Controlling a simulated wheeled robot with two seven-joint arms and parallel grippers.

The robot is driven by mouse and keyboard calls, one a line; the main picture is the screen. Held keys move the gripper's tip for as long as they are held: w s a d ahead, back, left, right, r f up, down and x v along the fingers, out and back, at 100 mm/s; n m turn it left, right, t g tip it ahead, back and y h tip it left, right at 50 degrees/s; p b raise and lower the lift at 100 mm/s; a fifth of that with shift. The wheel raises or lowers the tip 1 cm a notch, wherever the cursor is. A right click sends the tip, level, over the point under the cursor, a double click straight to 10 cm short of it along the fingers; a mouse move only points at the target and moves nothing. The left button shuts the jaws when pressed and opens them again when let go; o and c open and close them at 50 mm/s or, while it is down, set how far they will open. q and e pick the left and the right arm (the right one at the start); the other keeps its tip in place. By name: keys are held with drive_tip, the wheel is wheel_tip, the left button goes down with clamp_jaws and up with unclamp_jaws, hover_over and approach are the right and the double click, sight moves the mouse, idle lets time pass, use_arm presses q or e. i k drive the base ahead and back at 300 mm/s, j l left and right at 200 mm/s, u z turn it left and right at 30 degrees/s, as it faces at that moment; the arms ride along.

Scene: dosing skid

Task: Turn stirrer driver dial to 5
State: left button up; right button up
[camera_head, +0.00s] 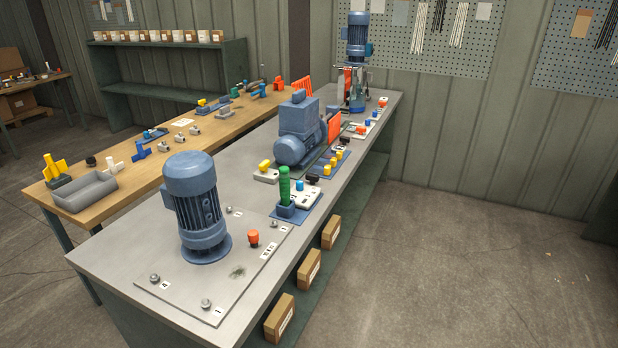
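A blue motor with a glass vessel under it (357,45) stands at the far end of the grey bench, perhaps the stirrer. Small white panels with coloured knobs (362,128) lie in front of it. A larger blue motor (193,200) stands upright on a grey plate at the near end, with a red-orange knob (253,237) beside it. Which knob is the stirrer driver dial I cannot tell, and no dial setting is readable. Neither of my grippers is in view.
The grey bench (110,250) also bears a blue pump (290,150) and a green upright handle (284,183). A wooden table (130,185) with a grey tray (85,191) stands along its left. Boxes (308,270) sit on the bench's lower shelf. The floor (470,260) at right is clear.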

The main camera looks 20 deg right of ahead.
sight(299, 183)
drive_tip(key=i+l+u, duration=0.1)
drive_tip(key=l, duration=0.3)
drive_tip(key=i+l+u, duration=0.15)
drive_tip(key=l, duration=0.3)
drive_tip(key=i+l+u, duration=0.1)
drive_tip(key=i+l, duration=0.15)
drive_tip(key=l, duration=0.25)
drive_tip(key=i+l+u, duration=0.1)
drive_tip(key=l, duration=0.35)
drive_tip(key=i+l+u, duration=0.15)
drive_tip(key=l, duration=0.3)
